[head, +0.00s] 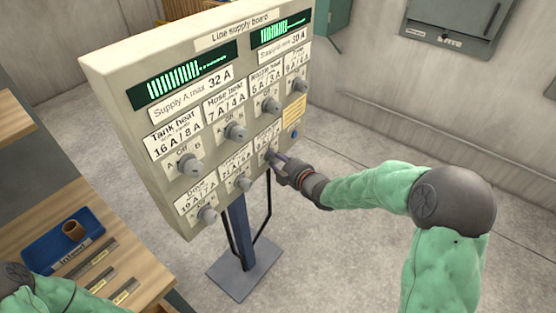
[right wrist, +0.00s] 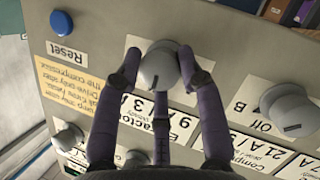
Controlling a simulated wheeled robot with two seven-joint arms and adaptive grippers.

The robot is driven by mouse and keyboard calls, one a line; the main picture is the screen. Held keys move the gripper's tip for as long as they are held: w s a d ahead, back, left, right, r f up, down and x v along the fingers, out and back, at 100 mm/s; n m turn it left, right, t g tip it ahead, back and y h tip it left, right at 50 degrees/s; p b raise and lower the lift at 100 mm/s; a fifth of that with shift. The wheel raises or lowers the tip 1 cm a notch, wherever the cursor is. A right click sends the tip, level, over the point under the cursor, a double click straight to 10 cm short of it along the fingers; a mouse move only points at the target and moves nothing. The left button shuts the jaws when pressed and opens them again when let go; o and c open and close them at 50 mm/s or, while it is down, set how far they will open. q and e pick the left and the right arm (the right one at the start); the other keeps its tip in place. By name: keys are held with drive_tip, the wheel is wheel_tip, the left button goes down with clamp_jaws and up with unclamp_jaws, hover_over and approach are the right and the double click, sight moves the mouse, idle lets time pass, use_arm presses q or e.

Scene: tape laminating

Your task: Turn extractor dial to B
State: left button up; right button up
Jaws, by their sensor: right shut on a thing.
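The line supply board (head: 112,85) stands upright on a post, with rows of grey dials. The extractor dial (right wrist: 160,68) is a round grey knob at the end of the lower row, on the label reading "Extractor 9A/3A". My right gripper (right wrist: 160,62) is shut on this dial, one finger on each side. In the head view my right gripper (head: 274,163) reaches the board from the right and covers much of the dial. The dial's position letters are hidden, so I cannot tell its setting. My left gripper is out of view; only part of its arm shows at lower left.
Neighbouring dials are close, such as the compressor dial (head: 243,182) and the nozzle heat dial (head: 270,104). A blue reset button (right wrist: 61,22) is near the board's edge. A wooden bench (head: 150,262) with a blue tray (head: 40,250) stands at left. The floor at right is clear.

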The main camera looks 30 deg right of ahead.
drive_tip(key=shift+d+f+m+g+y+p, duration=0.1)
drive_tip(key=shift+m+g+y+p, duration=0.7)
drive_tip(key=shift+p, duration=1.6)
drive_tip(key=shift+a+r+m+g+y+p, duration=0.1)
drive_tip(key=shift+m+y+p, duration=0.35)
drive_tip(key=shift+m+p, duration=1.4)
drive_tip(key=shift+d+f+m+g+y+p, duration=0.1)
drive_tip(key=shift+m+g+y+p, duration=0.45)
drive_tip(key=shift+p, duration=2.4)
drive_tip(key=shift+s, duration=0.1)
drive_tip(key=o, duration=1)
drive_tip(key=shift+c, duration=0.2)
drive_tip(key=shift+o, duration=0.7)
